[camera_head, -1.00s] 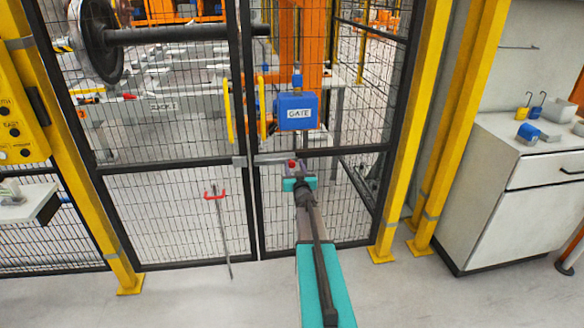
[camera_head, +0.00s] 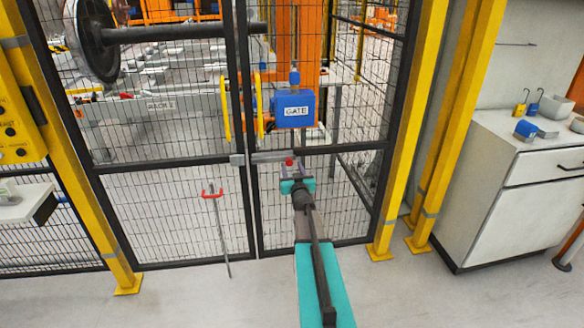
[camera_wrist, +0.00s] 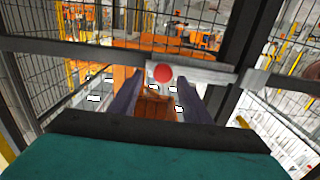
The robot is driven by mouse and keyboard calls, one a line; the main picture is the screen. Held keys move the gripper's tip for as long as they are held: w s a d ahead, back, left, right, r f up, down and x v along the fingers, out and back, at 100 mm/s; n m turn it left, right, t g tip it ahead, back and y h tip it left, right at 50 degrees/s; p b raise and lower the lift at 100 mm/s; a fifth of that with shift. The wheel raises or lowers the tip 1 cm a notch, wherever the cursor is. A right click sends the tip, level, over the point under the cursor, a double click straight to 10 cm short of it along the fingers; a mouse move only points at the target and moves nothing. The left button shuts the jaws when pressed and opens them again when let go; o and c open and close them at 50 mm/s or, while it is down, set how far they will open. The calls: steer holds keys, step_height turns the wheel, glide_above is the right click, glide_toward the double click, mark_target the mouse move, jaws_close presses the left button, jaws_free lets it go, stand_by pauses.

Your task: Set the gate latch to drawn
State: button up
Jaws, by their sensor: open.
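The gate latch is a pale metal bar (camera_head: 262,158) on the gate's dark crossrail, with a red round knob (camera_head: 289,161). In the wrist view the bar (camera_wrist: 205,74) runs from beside the red knob (camera_wrist: 163,73) to a bracket at a dark upright post. My gripper (camera_head: 291,172) is just in front of and below the knob in the head view. In the wrist view my gripper (camera_wrist: 157,92) is open, one dark finger on each side, with the knob beyond and roughly centred between the tips. Whether the fingers touch the knob cannot be told.
A blue GATE box (camera_head: 295,109) hangs above the latch, with yellow handles (camera_head: 258,105) left of it. A red-handled rod (camera_head: 214,195) stands left of my arm. Yellow posts (camera_head: 408,140) and a white cabinet (camera_head: 520,200) are on the right. The foreground floor is clear.

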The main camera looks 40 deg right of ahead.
steer(key=b+v, duration=0.1)
steer(key=v, duration=1)
stand_by(0.3)
steer(key=shift+s+d, duration=0.1)
steer(key=shift+s, duration=0.1)
stand_by(0.3)
